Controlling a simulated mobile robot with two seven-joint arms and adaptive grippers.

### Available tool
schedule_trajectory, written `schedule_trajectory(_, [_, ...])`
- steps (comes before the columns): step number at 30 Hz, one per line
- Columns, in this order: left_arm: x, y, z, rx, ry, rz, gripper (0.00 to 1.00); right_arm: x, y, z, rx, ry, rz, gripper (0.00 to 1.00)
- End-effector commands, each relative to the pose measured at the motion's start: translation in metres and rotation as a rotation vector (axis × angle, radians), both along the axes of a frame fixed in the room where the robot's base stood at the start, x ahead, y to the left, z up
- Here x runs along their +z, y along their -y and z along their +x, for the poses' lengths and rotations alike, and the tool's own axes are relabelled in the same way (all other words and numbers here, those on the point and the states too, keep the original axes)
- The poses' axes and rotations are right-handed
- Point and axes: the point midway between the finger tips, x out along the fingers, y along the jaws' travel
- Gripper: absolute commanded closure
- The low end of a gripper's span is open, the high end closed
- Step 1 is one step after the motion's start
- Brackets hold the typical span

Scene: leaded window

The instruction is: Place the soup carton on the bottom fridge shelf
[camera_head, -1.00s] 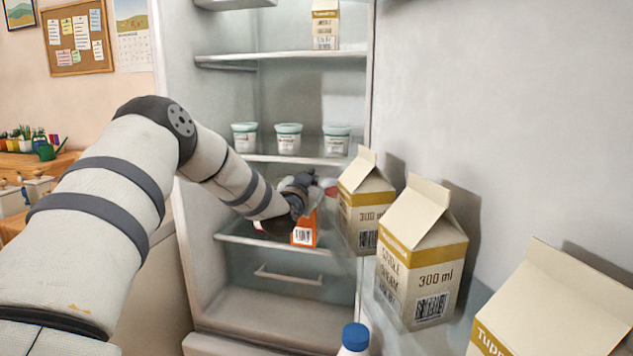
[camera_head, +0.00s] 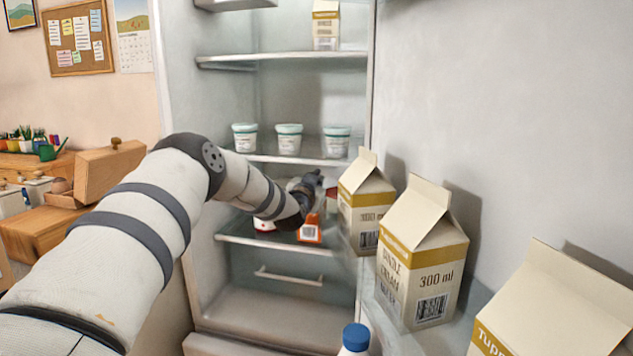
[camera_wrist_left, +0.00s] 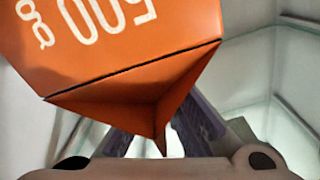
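The soup carton is orange; its lower part (camera_head: 310,232) shows below my left gripper in the head view, just above or on the lowest visible fridge shelf (camera_head: 235,238). In the left wrist view the carton (camera_wrist_left: 140,45) is close up with "500" print, its folded top toward the gripper. My left gripper (camera_head: 314,192) reaches into the fridge at the carton's top. Its dark fingers lie on both sides of the folded top and appear shut on it; the fingertips are hidden behind the carton. I cannot tell whether the carton touches the shelf. My right gripper is not in view.
A white and red item (camera_head: 265,225) stands on the same shelf, left of the carton. White tubs (camera_head: 289,140) stand on the shelf above. Cream cartons (camera_head: 425,265) and a blue-capped bottle (camera_head: 355,338) crowd the door at right. A drawer (camera_head: 290,277) lies below.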

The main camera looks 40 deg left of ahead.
Motion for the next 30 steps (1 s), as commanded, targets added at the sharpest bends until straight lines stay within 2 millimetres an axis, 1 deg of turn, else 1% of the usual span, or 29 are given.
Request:
schedule_trajectory(1, [0.003, 0.000, 0.000, 0.000, 0.006, 0.001, 1.00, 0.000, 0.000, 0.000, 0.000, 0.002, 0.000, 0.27])
schedule_trajectory(3, [0.003, 0.000, 0.000, 0.000, 0.006, 0.001, 1.00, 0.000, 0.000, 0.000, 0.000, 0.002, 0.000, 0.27])
schedule_trajectory(7, [-0.001, 0.000, 0.000, 0.001, 0.004, 0.002, 1.00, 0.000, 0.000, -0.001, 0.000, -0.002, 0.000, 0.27])
schedule_trajectory(10, [-0.002, 0.000, 0.000, 0.001, 0.001, 0.001, 0.77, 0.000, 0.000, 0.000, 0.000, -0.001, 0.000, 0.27])
schedule_trajectory(11, [-0.002, 0.000, 0.000, 0.001, 0.001, 0.001, 0.75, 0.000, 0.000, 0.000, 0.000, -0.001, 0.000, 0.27])
schedule_trajectory(18, [-0.002, 0.000, 0.000, 0.001, 0.001, 0.001, 0.75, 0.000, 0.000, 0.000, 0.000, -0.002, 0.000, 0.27])
schedule_trajectory(21, [0.002, 0.000, -0.001, 0.000, 0.003, -0.001, 0.75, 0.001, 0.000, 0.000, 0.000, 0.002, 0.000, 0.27])
schedule_trajectory(22, [0.001, 0.002, -0.003, 0.000, 0.000, -0.001, 0.75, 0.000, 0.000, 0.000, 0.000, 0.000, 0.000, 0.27])
schedule_trajectory(26, [0.000, 0.010, -0.018, 0.000, 0.000, -0.004, 0.75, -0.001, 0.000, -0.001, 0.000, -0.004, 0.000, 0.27])
schedule_trajectory(30, [0.001, 0.024, -0.043, -0.002, 0.000, -0.003, 0.75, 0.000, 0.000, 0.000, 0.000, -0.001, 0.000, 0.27])
